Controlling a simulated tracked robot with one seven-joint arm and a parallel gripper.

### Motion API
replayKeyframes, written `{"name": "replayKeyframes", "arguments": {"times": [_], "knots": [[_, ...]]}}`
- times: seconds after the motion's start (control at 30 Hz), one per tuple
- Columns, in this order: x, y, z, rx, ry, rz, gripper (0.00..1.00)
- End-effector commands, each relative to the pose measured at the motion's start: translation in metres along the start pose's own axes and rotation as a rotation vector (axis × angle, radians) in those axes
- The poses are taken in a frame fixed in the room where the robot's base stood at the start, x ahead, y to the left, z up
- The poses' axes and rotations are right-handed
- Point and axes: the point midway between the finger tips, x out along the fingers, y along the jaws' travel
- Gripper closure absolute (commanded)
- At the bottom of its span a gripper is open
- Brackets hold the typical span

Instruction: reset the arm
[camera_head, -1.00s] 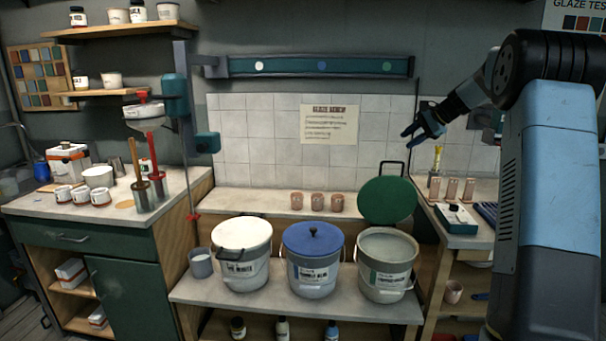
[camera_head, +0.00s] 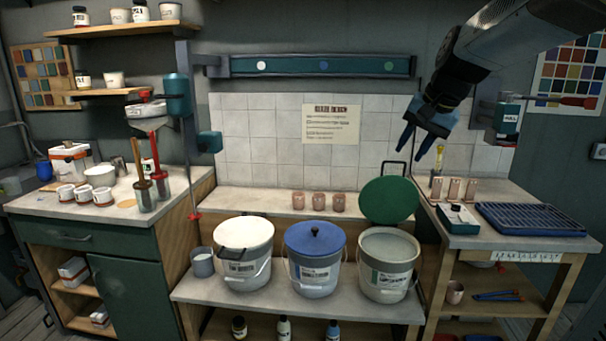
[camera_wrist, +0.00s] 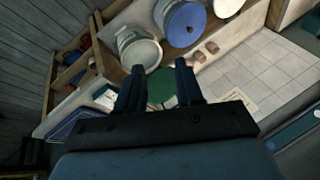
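My gripper (camera_head: 424,141) is in the upper right of the head view, raised in front of the tiled wall and pointing down. Its two blue fingers are apart with nothing between them. In the wrist view the fingers (camera_wrist: 159,88) are also spread, with the green lid (camera_wrist: 161,86) showing in the gap well beyond them. My arm reaches in from the upper right corner of the head view. The gripper appears clear of everything around it.
Below stand a white-lidded bucket (camera_head: 243,270), a blue-lidded bucket (camera_head: 314,275) and an open bucket (camera_head: 388,278). A green round lid (camera_head: 390,201) leans behind them. A blue tray (camera_head: 530,220) lies on the right table. Three pink cups (camera_head: 318,202) stand on the ledge.

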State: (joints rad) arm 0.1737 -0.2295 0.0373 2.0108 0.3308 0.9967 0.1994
Motion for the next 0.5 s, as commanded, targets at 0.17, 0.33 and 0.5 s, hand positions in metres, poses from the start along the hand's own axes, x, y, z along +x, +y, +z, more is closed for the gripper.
{"name": "replayKeyframes", "arguments": {"times": [0.17,0.33,0.5], "knots": [[-0.013,0.020,0.058,-0.129,0.034,0.050,0.64],[-0.019,0.045,0.108,-0.249,0.064,0.097,0.64],[-0.019,0.073,0.155,-0.370,0.093,0.139,0.64]]}}
